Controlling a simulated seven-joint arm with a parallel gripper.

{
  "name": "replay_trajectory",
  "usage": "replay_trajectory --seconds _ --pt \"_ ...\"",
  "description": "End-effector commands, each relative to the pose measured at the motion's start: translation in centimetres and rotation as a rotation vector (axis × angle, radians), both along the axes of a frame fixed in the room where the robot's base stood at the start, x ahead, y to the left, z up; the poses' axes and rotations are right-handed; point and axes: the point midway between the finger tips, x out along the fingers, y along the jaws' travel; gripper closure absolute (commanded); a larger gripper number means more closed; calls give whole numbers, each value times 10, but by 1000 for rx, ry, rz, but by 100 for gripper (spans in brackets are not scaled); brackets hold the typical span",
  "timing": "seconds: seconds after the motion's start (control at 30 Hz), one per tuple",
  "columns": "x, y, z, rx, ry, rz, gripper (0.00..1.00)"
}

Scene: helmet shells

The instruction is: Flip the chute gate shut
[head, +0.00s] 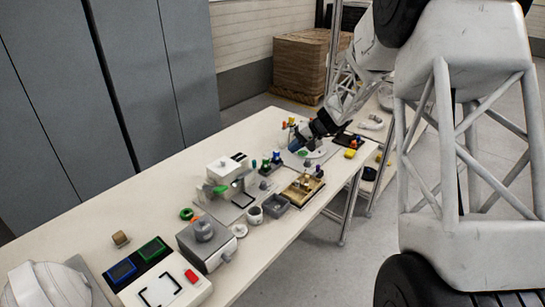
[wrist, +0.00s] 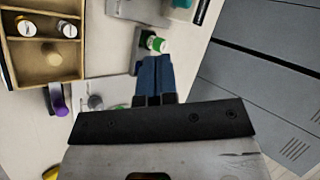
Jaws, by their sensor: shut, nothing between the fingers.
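I cannot single out the chute gate with certainty. In the head view a grey angled fixture with a green handle (head: 220,188) stands mid-table, in front of a white box, and may be it. My gripper (head: 294,143) is over the far part of the table, beyond that fixture and apart from it. In the wrist view its dark blue fingers (wrist: 154,62) are together with nothing between them. Their tips are close in the picture to a green-capped piece (wrist: 155,43) on a small grey block; whether they touch is unclear.
A wooden compartment tray (head: 318,197) holds small pieces; in the wrist view it is at upper left (wrist: 42,14). A grey machine box (head: 207,246), a mug (head: 255,215) and a grey bin (head: 276,205) crowd the near side. The table's left back strip is clear.

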Motion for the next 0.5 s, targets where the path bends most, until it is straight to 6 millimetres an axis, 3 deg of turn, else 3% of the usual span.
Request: replay_trajectory --seconds 0.27,0.5 --pt "2 13 -11 0 2 2 100" --pt "5 35 -33 0 2 2 100"
